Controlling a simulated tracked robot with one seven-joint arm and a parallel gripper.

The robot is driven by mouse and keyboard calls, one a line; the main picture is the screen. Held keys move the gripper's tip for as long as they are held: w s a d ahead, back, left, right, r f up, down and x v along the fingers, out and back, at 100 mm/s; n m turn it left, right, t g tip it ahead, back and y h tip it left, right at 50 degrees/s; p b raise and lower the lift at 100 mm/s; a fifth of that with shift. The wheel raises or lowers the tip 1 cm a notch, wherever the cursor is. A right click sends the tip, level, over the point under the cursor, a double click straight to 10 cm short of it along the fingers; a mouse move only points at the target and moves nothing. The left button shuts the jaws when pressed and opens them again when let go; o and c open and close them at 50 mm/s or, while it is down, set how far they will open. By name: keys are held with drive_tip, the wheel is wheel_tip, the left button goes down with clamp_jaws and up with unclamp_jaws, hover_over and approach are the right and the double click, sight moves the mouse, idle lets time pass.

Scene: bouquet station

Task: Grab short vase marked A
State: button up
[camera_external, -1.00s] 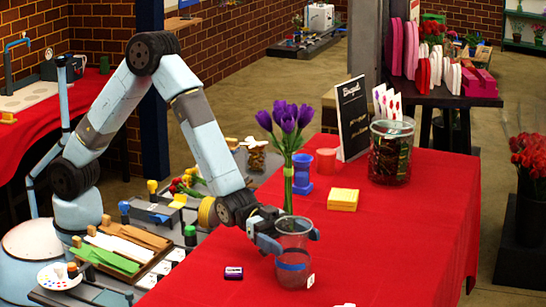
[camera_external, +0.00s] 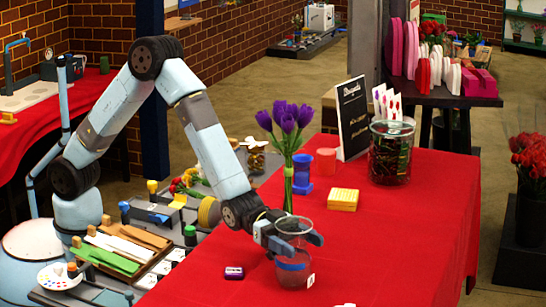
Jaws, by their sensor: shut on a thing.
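A short clear vase (camera_external: 292,268) with a blue band stands upright at the front of the red table. A small white tag shows low on its right side; its letter is too small to read. My gripper (camera_external: 298,238) is at the vase's upper part, with its fingers on either side, and is shut on it. The vase's base appears to be on the cloth.
A blue vase (camera_external: 302,175), a reddish cup (camera_external: 326,160), yellow notes (camera_external: 344,200) and a large glass jar (camera_external: 390,152) stand farther back. A small purple box (camera_external: 234,272) lies left of the vase. The table's right side is clear.

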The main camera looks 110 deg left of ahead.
sight(298, 226)
clamp_jaws()
drive_tip(key=shift+r, duration=0.1)
idle(0.4)
drive_tip(key=shift+r, duration=0.25)
drive_tip(key=r, duration=0.3)
drive_tip(key=shift+s+a+r, duration=0.1)
drive_tip(key=shift+s+r, duration=0.1)
drive_tip(key=shift+s, duration=0.05)
drive_tip(key=s+r, duration=0.4)
drive_tip(key=r, duration=0.1)
drive_tip(key=shift+s+a+r, duration=0.15)
drive_tip(key=shift+s+a, duration=0.05)
drive_tip(key=shift+a, duration=0.2)
drive_tip(key=s+a+r, duration=0.1)
drive_tip(key=s+r, duration=0.2)
drive_tip(key=s, duration=0.5)
drive_tip(key=shift+s+a+r, duration=0.35)
drive_tip(key=shift+r, duration=0.05)
